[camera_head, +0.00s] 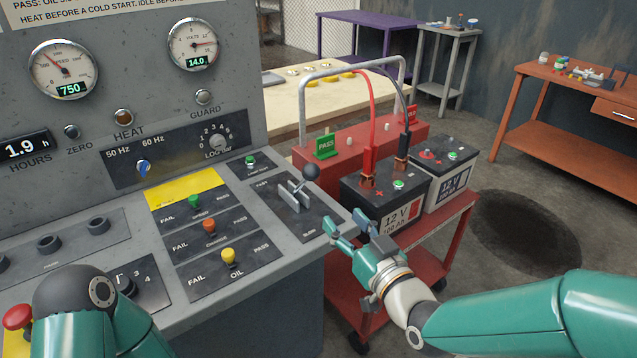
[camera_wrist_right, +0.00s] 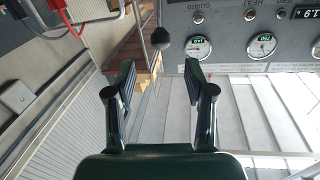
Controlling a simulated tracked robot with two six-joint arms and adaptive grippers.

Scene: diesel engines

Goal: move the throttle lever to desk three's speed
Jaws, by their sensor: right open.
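The throttle lever (camera_head: 311,173) has a dark ball knob and stands at the right end of the sloped console, on a dark plate (camera_head: 308,217) marked FAST at the far end and SLOW at the near end. My right gripper (camera_head: 345,222) is open and empty, just right of and nearer than the lever, apart from it. In the right wrist view the knob (camera_wrist_right: 160,38) shows beyond the gap between the open fingertips (camera_wrist_right: 160,75). The speed gauge (camera_head: 63,70) reads 750. My left gripper is out of view; only its arm shows at lower left.
A red cart (camera_head: 345,300) with two batteries and a metal hoop stands close right of the console, near my right gripper. Fail/pass switches (camera_head: 209,226) sit left of the lever. A red button (camera_head: 17,317) is at lower left. Open floor lies to the right.

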